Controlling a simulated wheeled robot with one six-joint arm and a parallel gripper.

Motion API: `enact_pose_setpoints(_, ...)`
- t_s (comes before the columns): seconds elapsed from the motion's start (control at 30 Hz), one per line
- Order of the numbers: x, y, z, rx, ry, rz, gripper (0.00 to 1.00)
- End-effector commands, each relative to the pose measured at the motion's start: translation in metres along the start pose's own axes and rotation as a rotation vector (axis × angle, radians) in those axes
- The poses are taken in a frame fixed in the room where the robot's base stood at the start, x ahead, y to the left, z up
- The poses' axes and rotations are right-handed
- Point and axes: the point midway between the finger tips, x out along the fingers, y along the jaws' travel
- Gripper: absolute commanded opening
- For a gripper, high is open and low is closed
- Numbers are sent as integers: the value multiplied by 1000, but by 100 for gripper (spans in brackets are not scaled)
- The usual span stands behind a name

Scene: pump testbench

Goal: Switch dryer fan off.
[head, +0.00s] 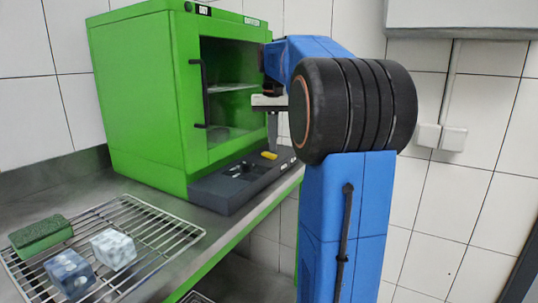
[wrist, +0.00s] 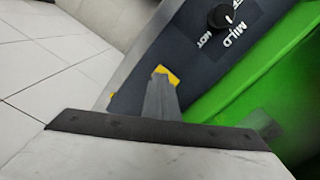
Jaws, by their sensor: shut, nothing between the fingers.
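The dryer is a green cabinet (head: 140,100) with a glass door, seen in the head view. A dark control panel (head: 215,190) runs along its front base and also fills the upper part of the wrist view (wrist: 185,60). A yellow switch (head: 269,155) sits toward the panel's right end. In the wrist view the yellow switch (wrist: 168,74) shows just past my fingertips, which partly cover it. My gripper (head: 272,137) is shut and empty, pointing down over the switch. I cannot tell whether the fingertips touch it. The wrist view shows the shut fingers (wrist: 160,92).
A black knob (wrist: 220,16) with MILD and HOT labels is on the panel near the switch. The door's black handle (head: 203,95) stands out above the panel. A wire rack (head: 150,232) with a green sponge (head: 41,236) and two cubes lies at the left.

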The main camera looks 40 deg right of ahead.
Motion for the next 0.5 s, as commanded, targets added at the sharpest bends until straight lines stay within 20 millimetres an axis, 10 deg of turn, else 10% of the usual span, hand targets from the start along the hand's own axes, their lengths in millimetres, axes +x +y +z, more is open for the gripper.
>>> enact_pose_setpoints(0.5, -34, 0, 0, 0, 2, 0, 0)
